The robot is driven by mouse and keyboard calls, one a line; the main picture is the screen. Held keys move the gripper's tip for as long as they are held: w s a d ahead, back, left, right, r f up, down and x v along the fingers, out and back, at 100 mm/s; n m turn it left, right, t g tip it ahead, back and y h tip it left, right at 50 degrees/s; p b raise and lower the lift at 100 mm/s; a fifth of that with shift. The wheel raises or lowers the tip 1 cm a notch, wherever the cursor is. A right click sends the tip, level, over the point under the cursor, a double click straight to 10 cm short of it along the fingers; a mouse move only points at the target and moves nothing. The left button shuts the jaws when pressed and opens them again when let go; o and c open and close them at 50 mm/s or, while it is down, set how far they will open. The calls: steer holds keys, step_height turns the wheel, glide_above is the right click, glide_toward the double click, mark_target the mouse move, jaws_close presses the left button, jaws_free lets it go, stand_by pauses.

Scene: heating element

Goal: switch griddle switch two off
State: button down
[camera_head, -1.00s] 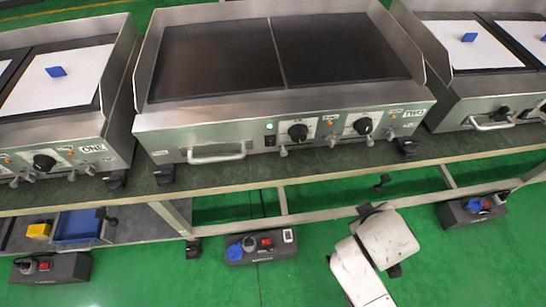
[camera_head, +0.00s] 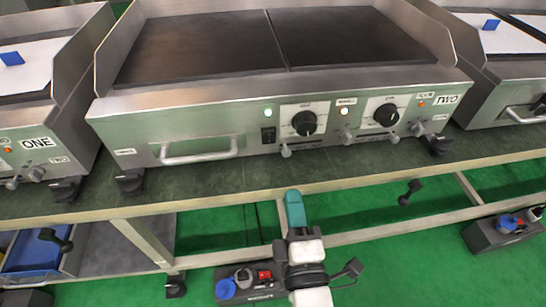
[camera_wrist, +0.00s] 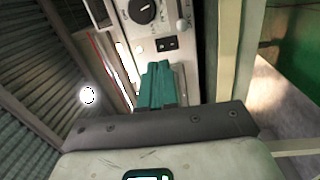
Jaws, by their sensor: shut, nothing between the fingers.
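Griddle two (camera_head: 200,125) is a steel unit with dark plates, and its TWO label is at the right end of its front panel. The switch also shows in the wrist view (camera_wrist: 166,44), beyond the fingertips. My gripper (camera_head: 294,196), with teal fingers, is shut and empty. In the head view it appears below the switch, apart from it, over the table's front edge. The fingers also show in the wrist view (camera_wrist: 158,72).
Two black knobs (camera_head: 305,122) (camera_head: 386,114) and a steel drain handle (camera_head: 198,153) are on the front panel. Griddle one (camera_head: 40,150) stands at the left and another griddle (camera_head: 510,80) at the right. A power box with a red switch (camera_head: 265,275) is below.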

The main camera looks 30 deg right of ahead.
mark_target(271, 135)
steer(key=shift+a+f+n+t+y, duration=0.25)
steer(key=shift+a+n+y, duration=0.2)
steer(key=shift+a, duration=0.35)
steer(key=shift+w, duration=0.1)
steer(key=x, duration=1.4)
steer(key=shift+r, duration=0.15)
steer(key=shift+p, duration=0.3)
